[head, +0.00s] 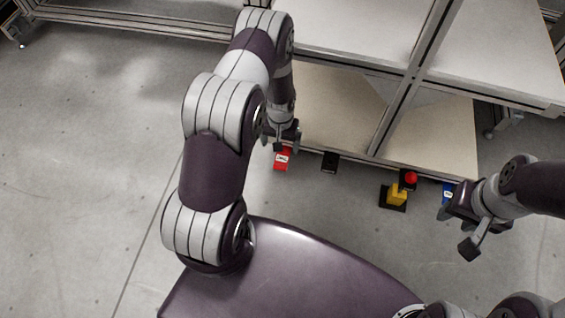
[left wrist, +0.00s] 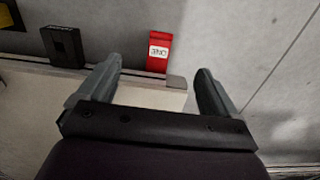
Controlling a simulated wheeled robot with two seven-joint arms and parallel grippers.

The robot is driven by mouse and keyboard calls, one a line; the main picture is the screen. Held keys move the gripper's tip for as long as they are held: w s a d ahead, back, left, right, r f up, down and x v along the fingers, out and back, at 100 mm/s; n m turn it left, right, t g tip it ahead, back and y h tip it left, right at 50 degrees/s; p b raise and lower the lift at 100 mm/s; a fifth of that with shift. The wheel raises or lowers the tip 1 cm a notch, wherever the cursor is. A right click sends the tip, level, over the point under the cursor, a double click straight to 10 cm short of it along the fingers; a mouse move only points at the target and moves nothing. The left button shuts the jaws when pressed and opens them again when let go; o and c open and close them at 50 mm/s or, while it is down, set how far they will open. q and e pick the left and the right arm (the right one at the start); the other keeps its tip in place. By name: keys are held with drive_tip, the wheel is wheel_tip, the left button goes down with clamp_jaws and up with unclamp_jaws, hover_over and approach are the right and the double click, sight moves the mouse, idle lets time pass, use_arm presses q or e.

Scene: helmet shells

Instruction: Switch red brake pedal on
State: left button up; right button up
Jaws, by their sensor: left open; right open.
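The red brake pedal (head: 282,159) is on the floor by the lower front edge of the workbench, with a white label reading "ONE". In the left wrist view the red pedal (left wrist: 159,52) lies ahead, between the lines of my two fingers. My left gripper (head: 283,139) is open just above and behind the pedal in the head view; in the left wrist view its fingers (left wrist: 157,88) stand wide apart with nothing between them. My right gripper (head: 462,222) is open and empty at the right, away from the pedal.
A black pedal (head: 329,162) sits right of the red one. Farther right are a yellow pedestal with a red button (head: 397,193) and a blue pedal (head: 447,192), partly hidden by my right gripper. The workbench's lower shelf (head: 335,105) is behind them. The floor at left is clear.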

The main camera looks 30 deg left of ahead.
sight(280, 165)
use_arm(q)
drive_tip(key=f+b, duration=0.2)
drive_tip(key=f, duration=0.3)
drive_tip(key=f+b, duration=0.3)
drive_tip(key=f, duration=0.2)
drive_tip(key=w+f+b, duration=0.1)
drive_tip(key=f+b, duration=0.2)
drive_tip(key=f, duration=0.2)
drive_tip(key=shift+a+f, duration=0.15)
drive_tip(key=shift+a, duration=0.2)
